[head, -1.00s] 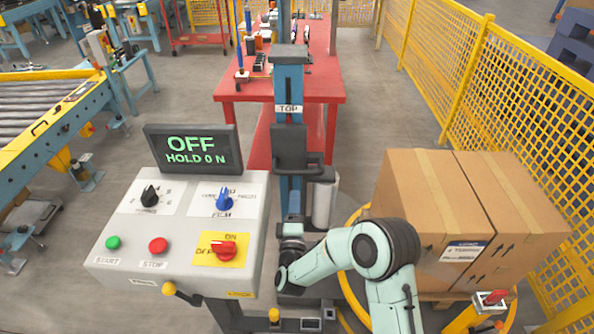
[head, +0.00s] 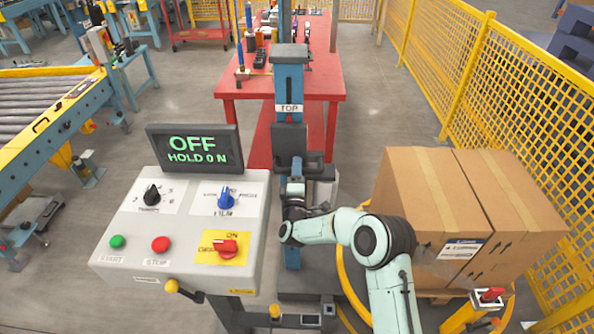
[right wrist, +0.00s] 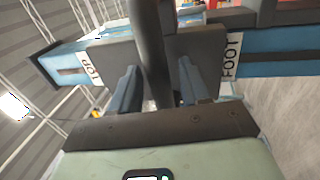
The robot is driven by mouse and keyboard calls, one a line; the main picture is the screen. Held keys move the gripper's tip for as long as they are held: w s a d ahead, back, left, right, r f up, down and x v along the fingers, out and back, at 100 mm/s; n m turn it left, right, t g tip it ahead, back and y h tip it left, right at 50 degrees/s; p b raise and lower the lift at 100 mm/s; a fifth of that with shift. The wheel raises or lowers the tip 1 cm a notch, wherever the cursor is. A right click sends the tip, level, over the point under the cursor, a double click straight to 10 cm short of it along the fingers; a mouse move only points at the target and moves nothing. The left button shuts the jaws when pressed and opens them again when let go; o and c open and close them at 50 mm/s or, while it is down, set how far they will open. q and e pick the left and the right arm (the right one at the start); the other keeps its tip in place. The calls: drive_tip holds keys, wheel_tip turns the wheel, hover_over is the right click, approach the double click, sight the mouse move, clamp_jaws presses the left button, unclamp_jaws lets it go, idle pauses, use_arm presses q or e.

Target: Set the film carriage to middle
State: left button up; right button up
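The film carriage (head: 289,138) is a dark block with a black handle bar (head: 314,160) on the blue mast (head: 289,80), just below the TOP label (head: 289,108) in the head view. In the right wrist view the carriage plate (right wrist: 203,55) shows between the TOP label (right wrist: 89,69) and the FOOT label (right wrist: 231,55). My right gripper (head: 296,170) is at the carriage. In the right wrist view its fingers (right wrist: 158,88) stand apart with the dark handle bar (right wrist: 153,45) between them; gaps show beside the bar. My left gripper is out of view.
The control panel (head: 130,225) stands left of the mast; its display (head: 195,148) reads OFF, HOLD 0 N. Cardboard boxes (head: 425,200) stand at right near a yellow fence (head: 470,75). A red table (head: 318,85) is behind the mast.

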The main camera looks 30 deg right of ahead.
clamp_jaws()
use_arm(q)
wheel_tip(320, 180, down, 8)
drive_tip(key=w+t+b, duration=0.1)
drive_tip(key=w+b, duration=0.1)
drive_tip(key=b, duration=0.7)
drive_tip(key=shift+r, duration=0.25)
use_arm(e)
wheel_tip(320, 180, down, 13)
drive_tip(key=shift+r, duration=0.2)
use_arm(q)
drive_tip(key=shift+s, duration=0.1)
use_arm(e)
drive_tip(key=shift+o, duration=0.3)
unclamp_jaws()
drive_tip(key=shift+s, duration=0.1)
use_arm(q)
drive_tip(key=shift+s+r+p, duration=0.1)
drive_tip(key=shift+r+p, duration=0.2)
drive_tip(key=shift+p, duration=0.15)
use_arm(e)
drive_tip(key=v, duration=1.3)
drive_tip(key=shift+a, duration=0.2)
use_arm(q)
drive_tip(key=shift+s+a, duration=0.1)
use_arm(e)
drive_tip(key=shift+s, duration=0.15)
